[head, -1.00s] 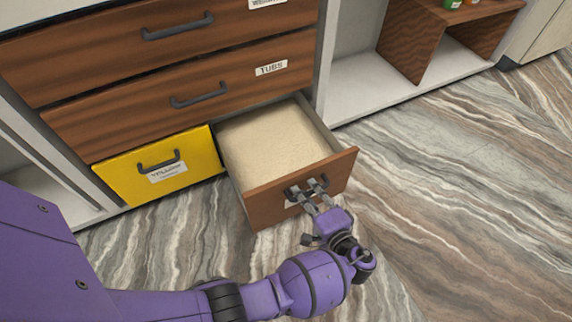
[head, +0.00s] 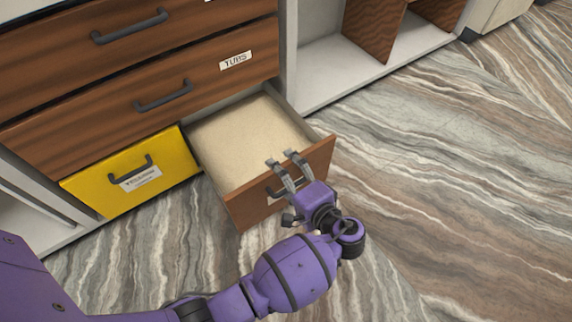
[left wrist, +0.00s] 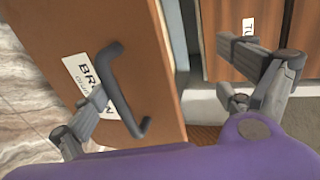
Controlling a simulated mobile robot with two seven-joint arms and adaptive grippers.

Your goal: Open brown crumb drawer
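The brown crumb drawer (head: 262,126) stands pulled out at the bottom of the cabinet, with pale crumb-like fill inside. Its wooden front (head: 318,163) carries a dark bar handle (left wrist: 126,90) and a white label, partly hidden, starting "BR" (left wrist: 88,75). My left gripper (head: 282,157) is at the drawer front, fingers spread and reaching up around its top edge. In the left wrist view, one finger lies close to the handle; I cannot tell whether it touches. The other finger is well apart, and nothing is clamped between them. My right gripper is not in view.
A shut yellow drawer (head: 105,190) is left of the open one. Shut wooden drawers, one labelled "TUBS" (head: 190,65), are above. An open shelf (head: 340,75) stands at right. The striped floor (head: 440,170) is clear in front and to the right.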

